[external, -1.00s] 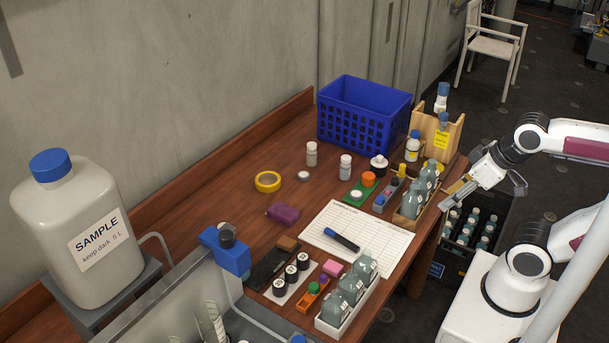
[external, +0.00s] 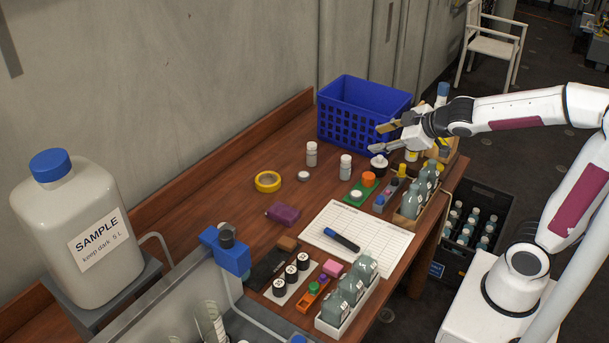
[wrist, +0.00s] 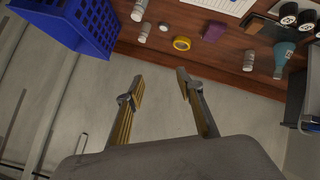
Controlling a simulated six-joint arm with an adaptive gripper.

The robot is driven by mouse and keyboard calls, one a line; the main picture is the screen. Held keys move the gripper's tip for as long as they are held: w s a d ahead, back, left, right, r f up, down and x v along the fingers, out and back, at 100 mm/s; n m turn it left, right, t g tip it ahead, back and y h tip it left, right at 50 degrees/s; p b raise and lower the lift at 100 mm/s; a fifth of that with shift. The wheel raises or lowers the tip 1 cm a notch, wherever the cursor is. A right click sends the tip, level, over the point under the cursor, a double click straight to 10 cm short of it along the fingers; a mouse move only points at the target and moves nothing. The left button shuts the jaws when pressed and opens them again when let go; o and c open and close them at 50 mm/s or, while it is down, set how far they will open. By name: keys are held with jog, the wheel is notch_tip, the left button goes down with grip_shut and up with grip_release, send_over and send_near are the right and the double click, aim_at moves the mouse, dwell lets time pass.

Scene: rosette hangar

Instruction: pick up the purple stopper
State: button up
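A larger purple block (external: 283,214) lies alone on the table left of the paper sheet. This block also shows in the wrist view (wrist: 214,31). My gripper (external: 383,138) is open and empty, above the table's far right part, in front of the blue basket.
The blue basket (external: 350,128) stands at the back. Grey bottles in a white tray (external: 326,327) stand near the orange rack, and more (external: 411,205) at the right edge. A yellow tape roll (external: 267,181) and white vials (external: 311,154) stand mid-table. Table around the purple block is clear.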

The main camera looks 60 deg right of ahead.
jog(key=w+a+f+n+y, duration=0.8)
jog(key=w+a+f, duration=0.25)
jog(key=w, duration=0.25)
jog(key=n+g+y, duration=0.6)
jog(key=g+y, duration=0.1)
jog(key=g, duration=0.3)
send_near(323, 279)
jog(key=shift+w+d, duration=0.15)
jog(key=shift+w, duration=0.65)
jog(key=shift+s+f+y, duration=0.1)
jog(key=shift+s+y, duration=0.3)
jog(key=shift+s, duration=0.1)
jog(key=shift+x, duration=1.35)
